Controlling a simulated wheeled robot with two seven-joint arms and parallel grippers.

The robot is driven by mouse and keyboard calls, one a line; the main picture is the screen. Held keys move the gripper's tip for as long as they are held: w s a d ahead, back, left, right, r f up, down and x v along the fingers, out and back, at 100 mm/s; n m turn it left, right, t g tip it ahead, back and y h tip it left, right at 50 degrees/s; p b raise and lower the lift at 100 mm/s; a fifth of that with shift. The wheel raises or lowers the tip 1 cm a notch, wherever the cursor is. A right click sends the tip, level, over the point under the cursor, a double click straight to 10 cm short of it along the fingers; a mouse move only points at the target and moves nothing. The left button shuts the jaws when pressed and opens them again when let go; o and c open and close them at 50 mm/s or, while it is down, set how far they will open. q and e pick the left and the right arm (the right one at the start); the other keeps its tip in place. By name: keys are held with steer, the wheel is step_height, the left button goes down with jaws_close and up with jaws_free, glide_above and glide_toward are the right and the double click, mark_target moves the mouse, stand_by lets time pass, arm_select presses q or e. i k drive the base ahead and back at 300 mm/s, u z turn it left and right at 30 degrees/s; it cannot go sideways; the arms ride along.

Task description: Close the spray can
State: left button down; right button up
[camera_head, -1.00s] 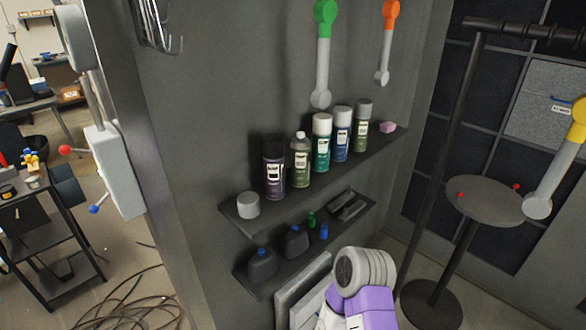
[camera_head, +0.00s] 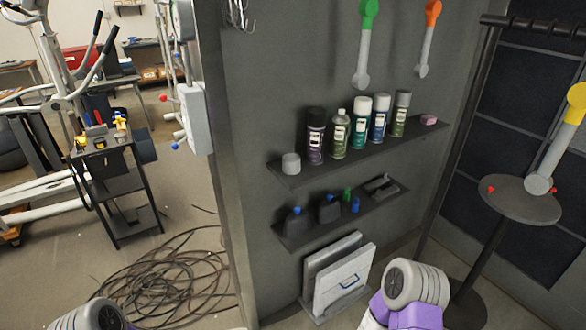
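Several spray cans stand in a row on the upper wall shelf (camera_head: 390,144). The second from the left, a green-labelled can (camera_head: 339,134), shows a bare metal top and small nozzle without a cap. Its neighbours, the dark can (camera_head: 316,137), teal can (camera_head: 361,124), blue can (camera_head: 378,120) and olive can (camera_head: 400,114), have caps on. A loose light-grey cap (camera_head: 291,163) sits at the shelf's left end, apart from the cans. Parts of both my arms show at the bottom edge, below and apart from the shelf. Neither gripper's fingers are in view.
A lower shelf (camera_head: 300,240) holds dark bottles (camera_head: 296,221) and small items. A pink block (camera_head: 428,120) lies at the upper shelf's right end. Panels (camera_head: 341,281) lean on the wall below. A round stand (camera_head: 520,207) is at right; coiled cable (camera_head: 165,275) lies on the floor at left.

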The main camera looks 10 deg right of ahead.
mark_target(341, 123)
steer(key=u, duration=0.45)
steer(key=i, duration=1.15)
steer(key=z, duration=0.4)
